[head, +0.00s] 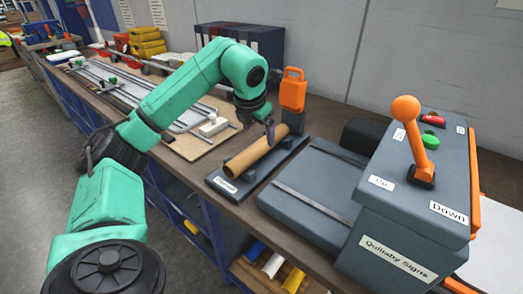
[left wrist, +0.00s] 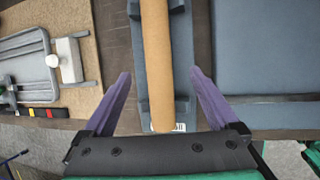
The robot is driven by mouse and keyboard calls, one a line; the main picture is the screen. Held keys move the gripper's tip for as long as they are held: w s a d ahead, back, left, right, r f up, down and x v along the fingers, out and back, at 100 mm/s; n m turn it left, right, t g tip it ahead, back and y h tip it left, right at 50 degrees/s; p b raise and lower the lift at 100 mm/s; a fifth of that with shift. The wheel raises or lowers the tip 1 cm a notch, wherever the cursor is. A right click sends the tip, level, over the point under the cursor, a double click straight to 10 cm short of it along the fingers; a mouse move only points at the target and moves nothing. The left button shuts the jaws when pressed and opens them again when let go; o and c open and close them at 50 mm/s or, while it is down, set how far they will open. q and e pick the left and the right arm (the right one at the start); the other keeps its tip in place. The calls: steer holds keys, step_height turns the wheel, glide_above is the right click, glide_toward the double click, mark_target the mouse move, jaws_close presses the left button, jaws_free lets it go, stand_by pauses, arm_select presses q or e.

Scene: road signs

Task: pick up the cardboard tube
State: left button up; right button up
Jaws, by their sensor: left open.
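The brown cardboard tube (head: 256,152) lies in a dark grey cradle (head: 222,186) with a small white label, on the workbench. In the left wrist view the tube (left wrist: 158,60) runs up the middle of the picture, on its cradle (left wrist: 181,65). My left gripper (head: 270,129) is over the far part of the tube, pointing down. In the left wrist view its two purple fingers (left wrist: 160,88) are spread, one on each side of the tube, with gaps between. Nothing is held. My right gripper is in neither view.
A grey press (head: 415,190) with an orange lever (head: 413,130) stands right of the cradle. A cutting board with metal rails (head: 130,95) lies to the left. Rolls lie on the shelf below.

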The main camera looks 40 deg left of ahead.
mark_target(260, 144)
arm_select(q)
steer(key=p+x, duration=0.1)
steer(key=x, duration=0.8)
steer(key=shift+a, duration=0.2)
jaws_close()
steer(key=shift+r, duration=0.15)
